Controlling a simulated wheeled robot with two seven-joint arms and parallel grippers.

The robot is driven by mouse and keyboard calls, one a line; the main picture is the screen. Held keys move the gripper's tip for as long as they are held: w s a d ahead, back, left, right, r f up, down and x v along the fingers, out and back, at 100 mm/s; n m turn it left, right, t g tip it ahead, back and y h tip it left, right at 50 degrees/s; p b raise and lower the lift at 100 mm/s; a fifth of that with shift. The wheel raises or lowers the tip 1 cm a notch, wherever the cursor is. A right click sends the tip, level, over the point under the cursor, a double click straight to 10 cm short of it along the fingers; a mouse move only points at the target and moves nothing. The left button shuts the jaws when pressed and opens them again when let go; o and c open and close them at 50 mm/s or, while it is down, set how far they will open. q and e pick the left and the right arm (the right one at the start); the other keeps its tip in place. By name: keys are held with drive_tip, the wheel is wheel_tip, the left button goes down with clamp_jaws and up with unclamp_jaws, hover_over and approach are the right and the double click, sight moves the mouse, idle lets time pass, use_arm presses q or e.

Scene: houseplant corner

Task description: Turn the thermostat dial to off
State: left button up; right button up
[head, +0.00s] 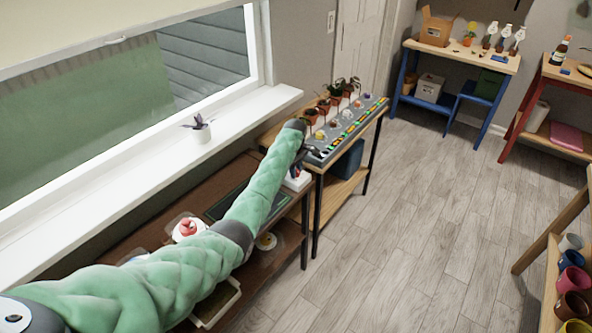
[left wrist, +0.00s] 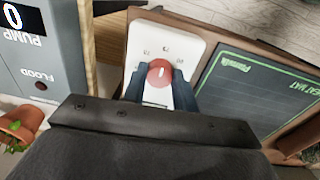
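The thermostat (left wrist: 168,36) is a white plate with printed numbers. Its round red dial (left wrist: 159,73) shows in the left wrist view. The thermostat also shows in the head view (head: 298,183), on the dark bench just past my forearm. My left gripper (left wrist: 160,82) reaches down to it, with one dark blue finger on each side of the dial. The fingers appear to touch the dial's sides, closed on it. An off mark on the thermostat cannot be made out. My right gripper is not in view.
A dark green heat mat (left wrist: 262,88) lies to the right of the thermostat. A grey panel marked PUMP and FLOOD (left wrist: 28,55) is on its left. A terracotta pot (left wrist: 18,128) is near that panel. In the head view, the window sill (head: 150,153) runs behind my left arm.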

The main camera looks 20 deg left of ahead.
use_arm(q)
drive_tip(key=shift+c, duration=0.8)
